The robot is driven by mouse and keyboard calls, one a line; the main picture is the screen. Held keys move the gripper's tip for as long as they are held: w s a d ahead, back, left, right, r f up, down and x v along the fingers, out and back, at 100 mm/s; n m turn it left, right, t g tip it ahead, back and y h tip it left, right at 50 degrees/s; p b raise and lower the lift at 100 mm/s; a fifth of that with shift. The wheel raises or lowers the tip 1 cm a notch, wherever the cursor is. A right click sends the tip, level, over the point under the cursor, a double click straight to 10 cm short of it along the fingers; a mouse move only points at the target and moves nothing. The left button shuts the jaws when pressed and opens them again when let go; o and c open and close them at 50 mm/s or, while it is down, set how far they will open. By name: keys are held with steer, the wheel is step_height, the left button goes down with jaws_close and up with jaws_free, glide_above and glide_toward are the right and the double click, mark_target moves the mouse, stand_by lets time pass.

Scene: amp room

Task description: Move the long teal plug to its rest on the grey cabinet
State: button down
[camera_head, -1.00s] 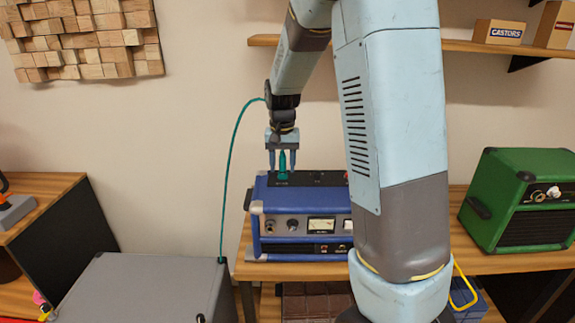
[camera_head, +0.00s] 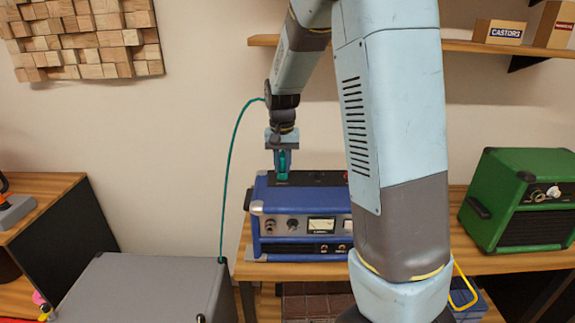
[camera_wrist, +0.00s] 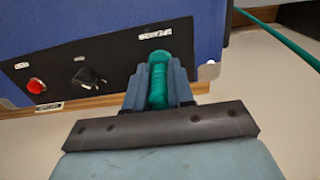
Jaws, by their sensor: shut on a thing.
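The long teal plug (camera_head: 282,163) stands upright at the black panel on top of the blue amp (camera_head: 300,200). It also shows in the wrist view (camera_wrist: 158,85). My gripper (camera_head: 282,168) points down over the amp and is shut on the plug, a finger on each side. The plug's lower end is hidden, so I cannot tell whether it sits in a socket. A teal cable (camera_head: 232,150) arcs from beside my wrist down to the corner of the grey cabinet (camera_head: 140,285). No rest can be made out on the cabinet's visible top.
The blue amp stands on a wooden bench (camera_head: 245,268). A green amp (camera_head: 518,200) is at the right. A shelf (camera_head: 420,44) with boxes hangs above. The grey cabinet's top looks clear.

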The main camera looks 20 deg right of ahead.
mark_target(283, 152)
steer(key=shift+r, duration=0.1)
steer(key=shift+r, duration=2.85)
